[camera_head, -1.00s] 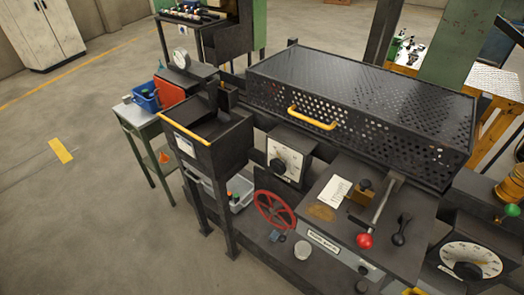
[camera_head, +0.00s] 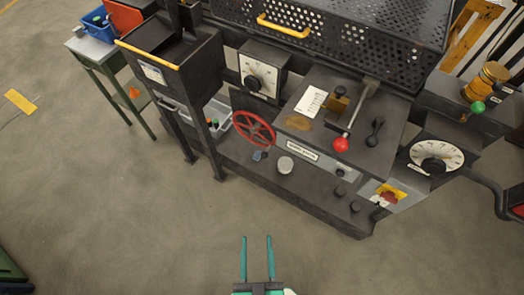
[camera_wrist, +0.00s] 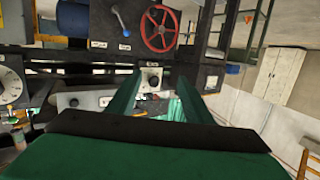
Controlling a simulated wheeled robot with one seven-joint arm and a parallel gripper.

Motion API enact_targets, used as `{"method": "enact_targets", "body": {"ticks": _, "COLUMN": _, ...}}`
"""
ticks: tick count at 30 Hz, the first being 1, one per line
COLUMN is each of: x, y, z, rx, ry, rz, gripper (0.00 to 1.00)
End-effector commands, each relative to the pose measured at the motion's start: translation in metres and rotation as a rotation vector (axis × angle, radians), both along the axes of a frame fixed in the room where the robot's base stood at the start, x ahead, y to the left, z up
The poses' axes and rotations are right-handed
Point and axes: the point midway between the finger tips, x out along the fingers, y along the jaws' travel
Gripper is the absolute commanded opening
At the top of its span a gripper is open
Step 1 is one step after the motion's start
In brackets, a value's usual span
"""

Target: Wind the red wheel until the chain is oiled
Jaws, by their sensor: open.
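The red wheel (camera_head: 254,129) is a spoked handwheel on the front of the dark machine, left of the control panel in the head view. It also shows in the wrist view (camera_wrist: 160,28), near the top. My gripper (camera_head: 257,240) is open and empty, with two teal fingers apart, low in the head view. It is in front of the machine and well clear of the wheel. In the wrist view its fingers (camera_wrist: 158,82) frame part of the machine below the wheel. I cannot make out the chain.
A red-knobbed lever (camera_head: 341,144) and a black lever (camera_head: 375,131) stand on the panel right of the wheel. A dial (camera_head: 437,157) is farther right. A black bin with a yellow edge (camera_head: 148,53) stands left. The floor (camera_head: 120,220) in front is clear.

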Motion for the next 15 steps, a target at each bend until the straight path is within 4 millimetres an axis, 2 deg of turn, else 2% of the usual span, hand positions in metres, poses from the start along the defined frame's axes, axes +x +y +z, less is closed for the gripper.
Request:
{"method": "enact_targets", "body": {"ticks": 1, "x": 0.012, "y": 0.001, "z": -0.016, "rx": 0.006, "ry": -0.019, "rz": -0.007, "gripper": 0.46}}
{"method": "enact_targets", "body": {"ticks": 6, "x": 0.05, "y": 0.004, "z": -0.065, "rx": 0.017, "ry": -0.068, "rz": -0.036, "gripper": 0.46}}
{"method": "enact_targets", "body": {"ticks": 11, "x": 0.091, "y": 0.005, "z": -0.107, "rx": 0.018, "ry": -0.107, "rz": -0.071, "gripper": 0.46}}
{"method": "enact_targets", "body": {"ticks": 15, "x": 0.132, "y": 0.004, "z": -0.138, "rx": 0.014, "ry": -0.135, "rz": -0.107, "gripper": 0.46}}
